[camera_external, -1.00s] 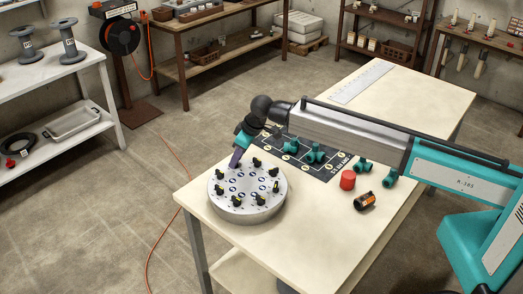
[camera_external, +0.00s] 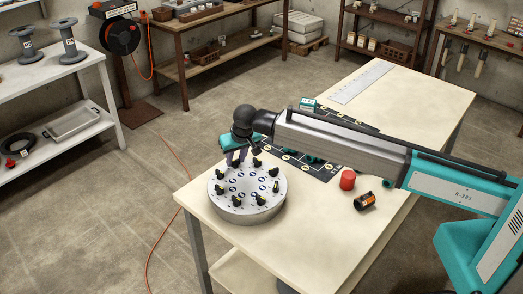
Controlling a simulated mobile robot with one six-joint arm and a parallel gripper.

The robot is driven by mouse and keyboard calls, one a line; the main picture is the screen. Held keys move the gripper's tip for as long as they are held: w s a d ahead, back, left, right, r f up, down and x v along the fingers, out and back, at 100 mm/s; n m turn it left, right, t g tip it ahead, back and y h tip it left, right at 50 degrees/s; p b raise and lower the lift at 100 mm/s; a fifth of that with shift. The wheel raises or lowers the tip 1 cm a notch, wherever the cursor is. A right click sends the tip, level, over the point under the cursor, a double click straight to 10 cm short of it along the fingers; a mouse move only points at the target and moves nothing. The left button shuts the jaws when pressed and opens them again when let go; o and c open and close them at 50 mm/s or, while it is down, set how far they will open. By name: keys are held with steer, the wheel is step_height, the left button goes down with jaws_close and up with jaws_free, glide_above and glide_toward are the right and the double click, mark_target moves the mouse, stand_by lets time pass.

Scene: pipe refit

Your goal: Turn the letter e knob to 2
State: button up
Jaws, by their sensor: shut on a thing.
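A round grey panel (camera_external: 246,212) stands on the near left end of the table. Several small black knobs with yellowish marks, among them one at the right (camera_external: 276,185) and one at the front left (camera_external: 235,199), form a ring on its top. The letters and numbers are too small to read, so I cannot tell which knob is e or where it points. My gripper (camera_external: 236,162) reaches down at the back left of the ring and is shut on a knob there. My wrist and fingers hide most of that knob.
A red cylinder (camera_external: 347,179) and a dark orange-banded part (camera_external: 364,201) stand right of the panel. A dark mat (camera_external: 322,168) with teal parts lies partly under my arm. The table front is clear.

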steer(key=shift+m+h, duration=0.3)
steer(key=shift+m, duration=0.3)
steer(key=o, duration=1)
steer(key=shift+o, duration=0.2)
steer(key=shift+r, duration=0.15)
steer(key=b+v, duration=0.3)
steer(key=v, duration=1)
steer(key=shift+s+r, duration=0.2)
steer(key=shift+s, duration=0.2)
